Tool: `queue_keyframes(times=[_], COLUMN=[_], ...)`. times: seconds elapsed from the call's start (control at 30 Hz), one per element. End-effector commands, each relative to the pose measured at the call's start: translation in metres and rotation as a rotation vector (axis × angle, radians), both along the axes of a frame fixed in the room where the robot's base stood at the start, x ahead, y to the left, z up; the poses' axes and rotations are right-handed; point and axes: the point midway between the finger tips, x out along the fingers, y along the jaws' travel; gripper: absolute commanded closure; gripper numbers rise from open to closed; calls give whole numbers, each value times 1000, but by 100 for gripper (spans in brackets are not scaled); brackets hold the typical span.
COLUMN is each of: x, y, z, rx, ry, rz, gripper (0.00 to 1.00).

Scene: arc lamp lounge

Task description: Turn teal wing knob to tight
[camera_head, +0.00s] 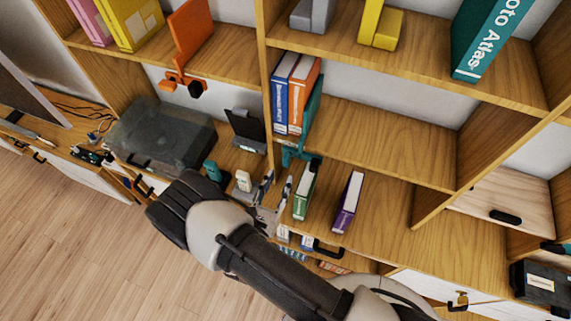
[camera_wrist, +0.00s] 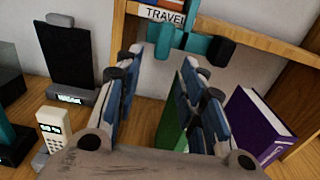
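A teal clamp (camera_head: 290,155) hangs at the front edge of the middle shelf, below a teal upright beside the blue and orange books. In the wrist view its teal wing knob (camera_wrist: 198,43) shows under the shelf edge, ahead of and slightly above my fingertips, with darker ends. My gripper (camera_head: 277,188) is just below the clamp in the head view. In the wrist view my gripper (camera_wrist: 158,75) has its two fingers spread, with nothing between the tips. The fingers appear apart from the knob. How far the knob is turned cannot be told.
A green book (camera_head: 304,190) and a purple book (camera_head: 348,202) stand to the right on the lower shelf. A white handset (camera_head: 243,181) and a dark tablet on a stand (camera_head: 246,130) are to the left. An orange clamp (camera_head: 184,84) hangs farther left.

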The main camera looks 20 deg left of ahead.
Motion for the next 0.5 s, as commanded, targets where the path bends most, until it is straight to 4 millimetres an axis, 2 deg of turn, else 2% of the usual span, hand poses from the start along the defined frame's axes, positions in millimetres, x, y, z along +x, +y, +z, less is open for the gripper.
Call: queue_keyframes(times=[0.03,0.2,0.33,0.5], x=[12,42,56,63], y=[-3,-5,-5,-5], z=[1,1,0,0], rx=[2,2,0,1], ry=[-1,-2,-1,-1], rz=[-8,-5,-2,0], gripper=[63,63,63,63])
